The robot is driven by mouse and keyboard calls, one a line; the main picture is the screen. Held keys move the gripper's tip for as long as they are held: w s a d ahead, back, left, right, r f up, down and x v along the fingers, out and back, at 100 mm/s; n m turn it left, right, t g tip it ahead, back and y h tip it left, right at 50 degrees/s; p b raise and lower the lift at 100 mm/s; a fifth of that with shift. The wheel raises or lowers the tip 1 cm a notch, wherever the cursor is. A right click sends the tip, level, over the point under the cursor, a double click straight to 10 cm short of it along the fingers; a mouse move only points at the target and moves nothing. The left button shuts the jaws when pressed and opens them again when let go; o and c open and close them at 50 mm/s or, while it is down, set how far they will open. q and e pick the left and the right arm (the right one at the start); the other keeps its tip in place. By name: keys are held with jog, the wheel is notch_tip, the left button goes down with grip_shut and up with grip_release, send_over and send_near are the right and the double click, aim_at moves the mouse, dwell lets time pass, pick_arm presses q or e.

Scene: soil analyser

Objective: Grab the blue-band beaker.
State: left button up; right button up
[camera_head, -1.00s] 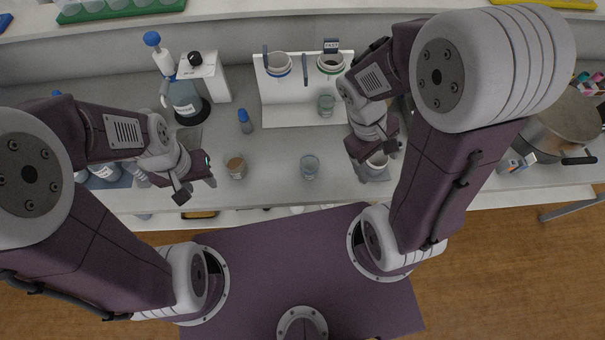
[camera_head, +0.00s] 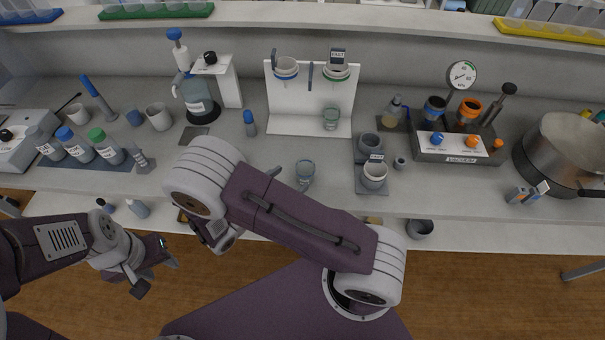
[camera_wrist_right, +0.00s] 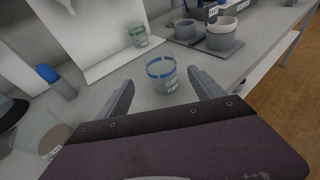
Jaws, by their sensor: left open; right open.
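The blue-band beaker (camera_head: 305,172) is a small clear glass standing upright near the front of the bench. In the right wrist view the beaker (camera_wrist_right: 161,84) shows its blue band and a white label. My right gripper (camera_wrist_right: 160,77) is open, with a finger to each side of the view and the beaker ahead between the tips; contact cannot be told. In the head view my right forearm hides most of that gripper. A similar green-band beaker (camera_head: 331,118) stands further back on the white stand. My left gripper (camera_head: 157,277) is open and empty, off the bench's front edge at lower left.
A brown-filled beaker (camera_wrist_right: 52,140) is near my right gripper in the wrist view. A vacuum unit (camera_head: 458,148) and pot (camera_head: 565,150) stand further right.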

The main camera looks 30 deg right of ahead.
aim_at(299, 172)
jog(key=d, duration=0.2)
jog(key=shift+w+d+f, duration=0.25)
jog(key=shift+d, duration=0.1)
jog(key=shift+w+d+f, duration=0.1)
jog(key=shift+w, duration=0.05)
jog(key=p+x, duration=0.1)
jog(key=x, duration=0.4)
jog(key=shift+w, duration=0.15)
jog(key=c, duration=1.5)
pick_arm(q)
jog(key=shift+s+r, duration=0.25)
jog(key=shift+r, duration=0.5)
